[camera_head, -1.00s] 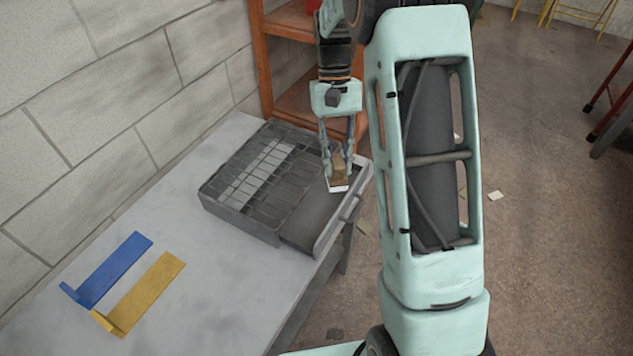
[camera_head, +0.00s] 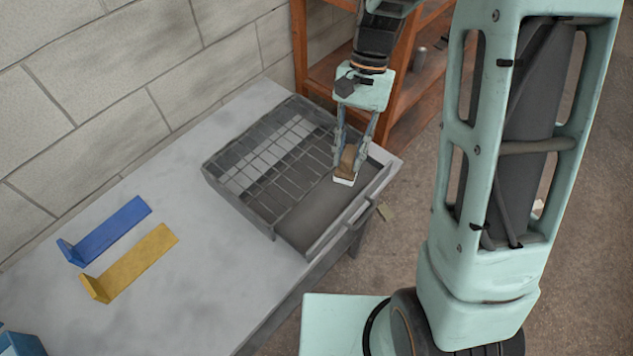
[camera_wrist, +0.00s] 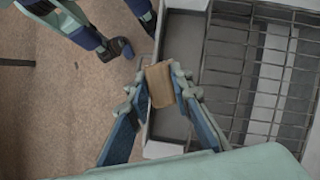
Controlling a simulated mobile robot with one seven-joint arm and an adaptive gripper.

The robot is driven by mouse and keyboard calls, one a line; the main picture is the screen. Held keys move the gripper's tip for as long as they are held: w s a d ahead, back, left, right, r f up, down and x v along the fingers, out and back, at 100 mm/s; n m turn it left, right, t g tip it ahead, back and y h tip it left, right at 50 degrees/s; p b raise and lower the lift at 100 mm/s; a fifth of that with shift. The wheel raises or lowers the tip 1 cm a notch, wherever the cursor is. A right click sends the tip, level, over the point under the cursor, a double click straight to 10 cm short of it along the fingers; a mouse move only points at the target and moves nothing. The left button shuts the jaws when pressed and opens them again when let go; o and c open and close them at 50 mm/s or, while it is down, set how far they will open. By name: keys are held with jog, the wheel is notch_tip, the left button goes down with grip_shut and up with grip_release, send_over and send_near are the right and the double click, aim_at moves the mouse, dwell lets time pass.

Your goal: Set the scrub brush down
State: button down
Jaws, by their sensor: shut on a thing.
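The scrub brush (camera_head: 346,166) has a brown wooden top and a white underside. My gripper (camera_head: 352,150) is shut on it, its fingers on two opposite sides of the block. In the head view it shows over the open solid-floored section of a grey rack-like tray (camera_head: 305,228), near the right wall. In the wrist view the brown block (camera_wrist: 160,85) sits between the blue fingertips, over the tray's edge. I cannot tell whether the white underside touches the tray floor.
A blue bracket (camera_head: 108,230) and a yellow bracket (camera_head: 135,262) lie on the grey table (camera_head: 200,290), left of the tray. An orange shelf (camera_head: 400,85) stands behind. A block wall (camera_head: 90,90) runs along the left. A blue object (camera_head: 20,345) is at the lower left corner.

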jog(key=s+a+f+m+y, duration=0.15)
jog(key=s+a+m, duration=0.35)
jog(key=s, duration=0.7)
jog(key=shift+n+t, duration=0.3)
jog(key=shift+t, duration=0.1)
jog(key=w+d+f+b, duration=0.1)
jog(key=w+f+b, duration=0.2)
jog(key=w+f, duration=0.1)
jog(key=w+d+f+b, duration=0.1)
jog(key=w+f+b, duration=0.3)
jog(key=w+d+f+b, duration=0.1)
jog(key=w+f+b, duration=0.2)
jog(key=w+f, duration=0.2)
jog(key=shift+d+b, duration=0.25)
jog(key=shift+b, duration=0.15)
jog(key=shift+f, duration=0.1)
jog(key=shift+f, duration=0.2)
jog(key=c, duration=2)
grip_release()
